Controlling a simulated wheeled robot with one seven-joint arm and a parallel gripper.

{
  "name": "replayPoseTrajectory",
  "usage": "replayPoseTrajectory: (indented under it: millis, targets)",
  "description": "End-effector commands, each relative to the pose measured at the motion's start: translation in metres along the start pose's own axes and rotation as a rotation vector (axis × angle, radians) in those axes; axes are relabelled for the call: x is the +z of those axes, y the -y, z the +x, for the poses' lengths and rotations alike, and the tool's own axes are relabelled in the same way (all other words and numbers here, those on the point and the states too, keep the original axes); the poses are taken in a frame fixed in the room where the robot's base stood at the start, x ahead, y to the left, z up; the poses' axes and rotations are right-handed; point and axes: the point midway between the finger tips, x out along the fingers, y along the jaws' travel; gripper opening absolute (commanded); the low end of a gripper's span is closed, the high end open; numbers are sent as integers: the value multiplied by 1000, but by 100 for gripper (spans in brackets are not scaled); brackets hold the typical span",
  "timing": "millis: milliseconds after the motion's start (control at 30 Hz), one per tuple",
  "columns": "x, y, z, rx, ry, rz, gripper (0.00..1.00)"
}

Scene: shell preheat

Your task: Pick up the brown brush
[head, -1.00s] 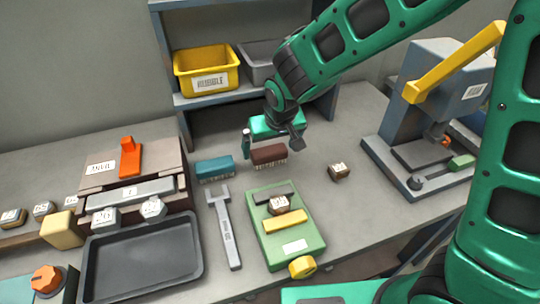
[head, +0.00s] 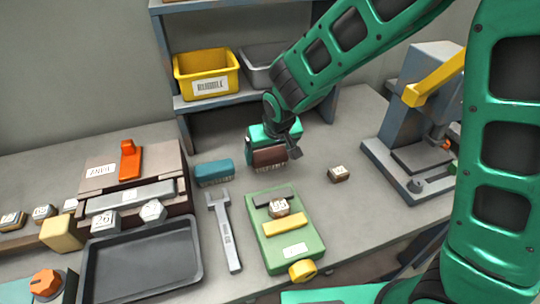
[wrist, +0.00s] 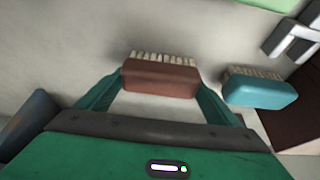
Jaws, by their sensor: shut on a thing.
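The brown brush (head: 269,157) has a brown block back and pale bristles. My gripper (head: 272,152) is around it at the back middle of the table. In the wrist view the brown brush (wrist: 160,78) lies between the two green fingers of my gripper (wrist: 160,86), one at each end, bristles facing away. The gripper is shut on it. In the head view the brush sits against the gripper's body, bristles down; whether it is clear of the table I cannot tell for certain.
A teal brush (head: 213,172) lies close to the left. A wrench (head: 225,230), a green device (head: 292,243) and a dark tray (head: 143,262) are in front. A small block (head: 339,174) is to the right, near a press (head: 410,130). A yellow bin (head: 206,75) stands on the shelf behind.

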Motion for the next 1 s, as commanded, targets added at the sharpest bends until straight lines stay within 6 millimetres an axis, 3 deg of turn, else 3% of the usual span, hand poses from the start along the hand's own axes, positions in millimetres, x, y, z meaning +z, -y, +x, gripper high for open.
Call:
replayPoseTrajectory:
  millis: [167,367,700,1000]
  targets:
    - [-5,0,-9,-1,-3,0,60]
    - [-18,0,-38,-1,-7,1,60]
    - [-42,69,-71,-3,-3,-3,60]
    - [-56,106,-89,-1,-1,-1,60]
